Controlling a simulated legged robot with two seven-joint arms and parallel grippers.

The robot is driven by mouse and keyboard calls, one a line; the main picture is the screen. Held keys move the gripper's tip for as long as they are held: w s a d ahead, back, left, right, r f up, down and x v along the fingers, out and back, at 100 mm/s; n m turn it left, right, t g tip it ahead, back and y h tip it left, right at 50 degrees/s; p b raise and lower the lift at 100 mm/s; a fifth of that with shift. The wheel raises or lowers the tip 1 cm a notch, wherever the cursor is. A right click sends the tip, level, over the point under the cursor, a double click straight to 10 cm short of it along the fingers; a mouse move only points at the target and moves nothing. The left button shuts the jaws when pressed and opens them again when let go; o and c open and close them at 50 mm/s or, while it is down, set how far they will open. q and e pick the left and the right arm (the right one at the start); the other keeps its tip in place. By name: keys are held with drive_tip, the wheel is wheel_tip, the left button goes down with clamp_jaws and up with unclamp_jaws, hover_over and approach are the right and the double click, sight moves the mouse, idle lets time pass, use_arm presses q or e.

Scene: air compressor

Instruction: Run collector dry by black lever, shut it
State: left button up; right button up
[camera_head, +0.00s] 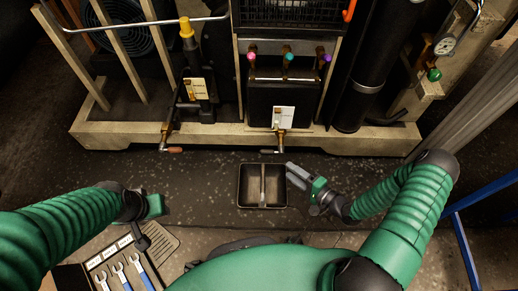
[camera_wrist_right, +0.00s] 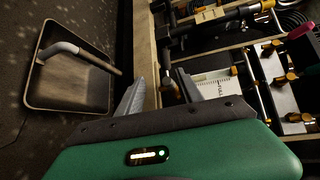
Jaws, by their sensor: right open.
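The black collector (camera_head: 272,103) stands in the compressor's beige frame, with a white label (camera_head: 284,117) on its front. A brass drain valve (camera_head: 280,137) hangs below it; its lever is too small to make out surely. My right gripper (camera_head: 289,172) is open and empty, just right of a shallow tray, below and apart from the valve. In the right wrist view its fingers (camera_wrist_right: 161,84) point toward the frame's edge, and a label (camera_wrist_right: 213,86) shows past them. My left gripper (camera_head: 152,207) is low at the left; its fingers are not clear.
Another valve (camera_head: 166,132) is at the left. Several wrenches (camera_head: 120,272) lie front left. A blue rail (camera_head: 462,245) stands at the right.

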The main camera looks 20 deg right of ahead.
drive_tip(key=r+b+x, duration=0.1)
drive_tip(key=b+x, duration=0.6)
drive_tip(key=x, duration=0.9)
drive_tip(key=shift+w+a+r+m+t+b, duration=0.15)
drive_tip(key=shift+w+a+m+t+b, duration=0.15)
drive_tip(key=shift+a+m+b, duration=0.1)
drive_tip(key=c, duration=0.9)
clamp_jaws()
drive_tip(key=shift+s, duration=0.15)
